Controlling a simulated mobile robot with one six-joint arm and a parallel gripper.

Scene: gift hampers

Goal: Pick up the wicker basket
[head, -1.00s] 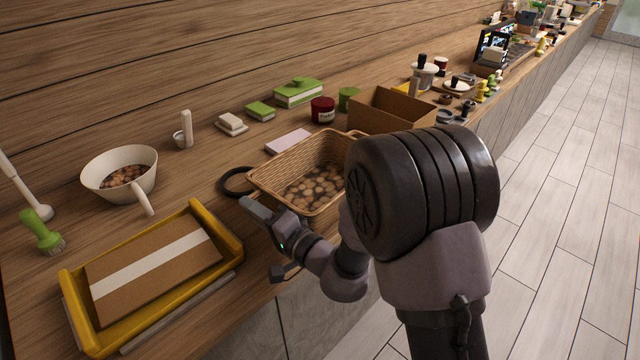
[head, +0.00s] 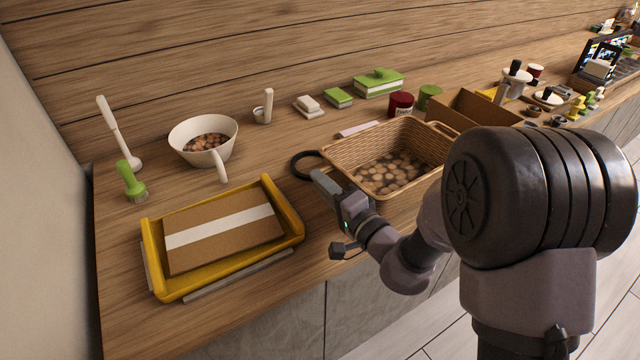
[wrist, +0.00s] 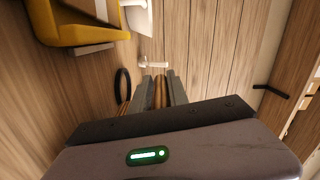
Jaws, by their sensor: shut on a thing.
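The wicker basket (head: 345,163) is a tan woven open box with handle loops at its ends. Several round brown pieces (head: 385,178) show inside it. My gripper (head: 326,182) is at the basket's near left end, shut on its rim or handle. In the wrist view my gripper (wrist: 158,88) has a narrow brown wicker part between its two fingers. The basket looks roughly level. Its underside and right near side are hidden behind my arm, so I cannot tell how far it is off the counter.
A black ring (head: 294,165) lies just left of the basket. A yellow tray (head: 292,238) holds a brown box. A white bowl (head: 178,135), a pink card (head: 350,132), a red jar (head: 401,105) and an open cardboard box (head: 480,108) stand around it. The counter's front edge is close.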

